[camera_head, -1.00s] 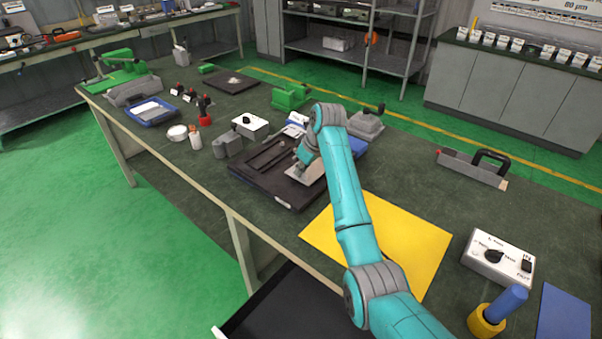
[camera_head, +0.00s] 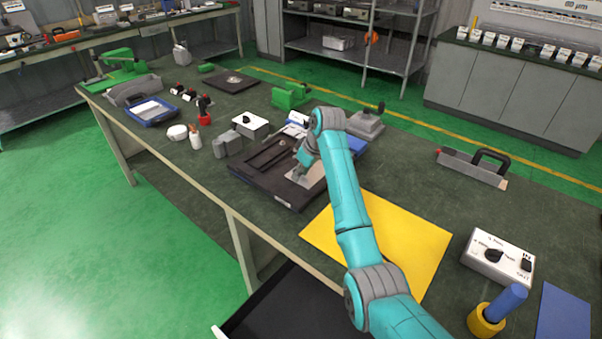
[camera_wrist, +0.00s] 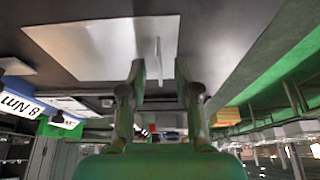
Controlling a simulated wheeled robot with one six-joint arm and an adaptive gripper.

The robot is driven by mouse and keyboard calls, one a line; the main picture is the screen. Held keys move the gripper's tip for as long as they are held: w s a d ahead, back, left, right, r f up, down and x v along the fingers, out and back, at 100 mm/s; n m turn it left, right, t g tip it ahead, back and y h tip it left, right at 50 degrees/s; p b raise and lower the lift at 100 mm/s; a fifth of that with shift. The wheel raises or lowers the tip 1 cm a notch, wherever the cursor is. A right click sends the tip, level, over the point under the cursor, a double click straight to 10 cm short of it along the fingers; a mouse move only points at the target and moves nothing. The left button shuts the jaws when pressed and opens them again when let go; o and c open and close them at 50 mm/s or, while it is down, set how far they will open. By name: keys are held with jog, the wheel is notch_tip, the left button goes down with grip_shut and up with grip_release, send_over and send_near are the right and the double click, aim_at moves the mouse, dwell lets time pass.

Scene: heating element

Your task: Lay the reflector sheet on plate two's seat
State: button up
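The reflector sheet, a thin pale silvery rectangle, lies on a dark surface in the wrist view (camera_wrist: 95,48), with a thin upright tab (camera_wrist: 158,62) on it. In the head view it shows partly at my gripper (camera_head: 300,172), on the right part of a black plate fixture (camera_head: 240,170). My gripper's two fingers are apart in the wrist view (camera_wrist: 159,72), one on each side of the tab, with gaps visible on both sides. The fixture's left part has raised dark bars. My arm hides some of its right side, and I cannot tell which seat is plate two's.
A yellow mat (camera_head: 415,240) lies in front right of the fixture. A white switch box (camera_head: 250,126) and grey block (camera_head: 228,144) stand behind left, and a grey lever device (camera_head: 366,124) behind right. The bench right of the arm has free room.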

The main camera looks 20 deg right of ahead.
jog(key=v, duration=1.1)
jog(key=shift+s+r, duration=0.15)
jog(key=shift+r, duration=0.2)
jog(key=shift+s+d, duration=0.1)
